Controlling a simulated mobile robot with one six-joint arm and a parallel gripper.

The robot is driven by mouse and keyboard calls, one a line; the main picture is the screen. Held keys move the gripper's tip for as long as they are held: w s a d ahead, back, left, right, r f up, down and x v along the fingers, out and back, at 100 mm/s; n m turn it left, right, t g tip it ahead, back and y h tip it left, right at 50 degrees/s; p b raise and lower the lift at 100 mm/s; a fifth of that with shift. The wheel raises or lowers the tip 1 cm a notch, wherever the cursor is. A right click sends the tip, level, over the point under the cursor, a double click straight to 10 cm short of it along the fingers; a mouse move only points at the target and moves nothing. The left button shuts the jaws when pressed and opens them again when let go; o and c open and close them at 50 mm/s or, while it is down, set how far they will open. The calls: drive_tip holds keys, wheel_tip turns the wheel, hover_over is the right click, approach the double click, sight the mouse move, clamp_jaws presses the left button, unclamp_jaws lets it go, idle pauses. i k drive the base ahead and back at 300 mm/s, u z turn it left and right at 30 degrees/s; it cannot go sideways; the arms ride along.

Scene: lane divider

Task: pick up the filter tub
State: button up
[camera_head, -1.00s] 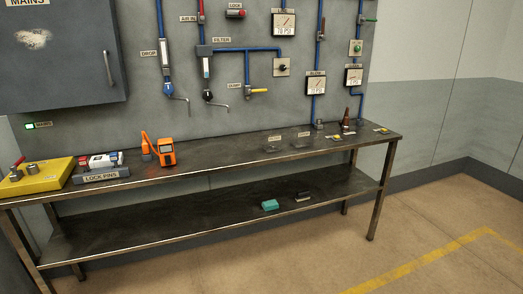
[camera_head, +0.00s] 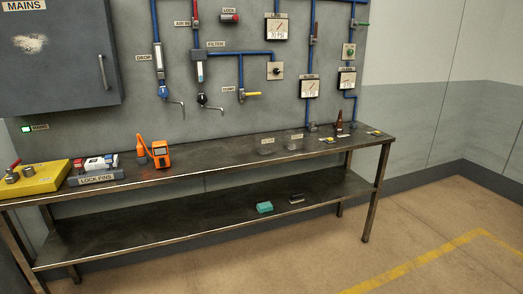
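Two small clear tubs with pale labels stand side by side on the bench top, right of its middle. The left tub (camera_head: 266,146) and the right tub (camera_head: 293,141) look alike. Their labels are too small to read, so I cannot tell which one is the filter tub. Both look upright and stand apart from each other. My gripper is not in view.
The metal bench (camera_head: 215,158) has a lower shelf holding a teal block (camera_head: 264,207) and a dark block (camera_head: 297,198). A brown bottle (camera_head: 339,122) stands right. Floor (camera_head: 430,220) is clear.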

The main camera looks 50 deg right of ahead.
sight(265, 142)
drive_tip(key=z, duration=0.05)
drive_tip(key=i, duration=0.95)
drive_tip(key=u, duration=0.05)
